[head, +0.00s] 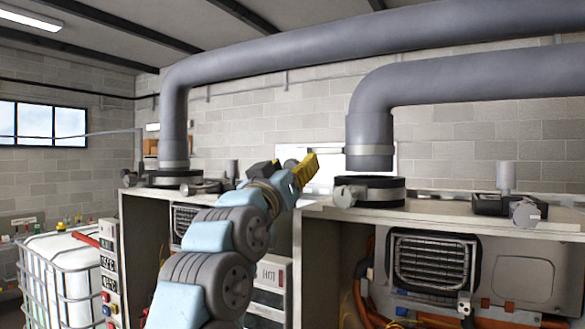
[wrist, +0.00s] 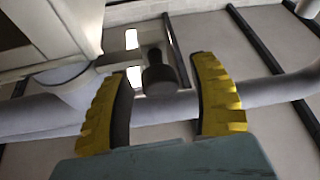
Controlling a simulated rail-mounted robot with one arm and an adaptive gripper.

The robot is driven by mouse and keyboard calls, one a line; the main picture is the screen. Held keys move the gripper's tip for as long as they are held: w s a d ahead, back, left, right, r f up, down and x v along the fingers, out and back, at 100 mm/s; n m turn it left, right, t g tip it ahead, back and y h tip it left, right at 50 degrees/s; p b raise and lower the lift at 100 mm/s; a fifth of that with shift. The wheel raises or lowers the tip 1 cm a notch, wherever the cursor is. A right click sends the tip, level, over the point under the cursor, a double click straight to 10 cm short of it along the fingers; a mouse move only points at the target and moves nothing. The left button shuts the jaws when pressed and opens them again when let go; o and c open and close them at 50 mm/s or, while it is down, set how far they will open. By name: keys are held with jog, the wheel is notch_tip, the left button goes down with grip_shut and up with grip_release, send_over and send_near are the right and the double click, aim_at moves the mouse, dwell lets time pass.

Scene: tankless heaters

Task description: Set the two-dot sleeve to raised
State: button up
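Two grey vent pipes drop toward the heater tops in the head view. The left pipe ends in a sleeve with a pale band (head: 174,164), close above a dark collar. The right pipe ends in a similar banded sleeve (head: 369,155), just above a dark collar (head: 375,185). No dot marks are readable, so I cannot tell which is the two-dot sleeve. My gripper (head: 306,170) has yellow fingers and is in the air left of the right sleeve, apart from it. In the wrist view my gripper (wrist: 160,70) is open, with nothing held between its fingers.
A dark round post (wrist: 158,76) shows beyond the fingers in the wrist view. Clamp-like fittings stand on the cabinet tops, left (head: 200,187) and right (head: 510,205). A caged white tank (head: 62,265) stands at lower left. Large pipes (head: 400,35) run overhead.

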jog(key=shift+s+f, duration=0.1)
jog(key=v, duration=1.1)
jog(key=shift+s+a+f, duration=0.2)
jog(key=shift+s, duration=0.1)
dwell(0.3)
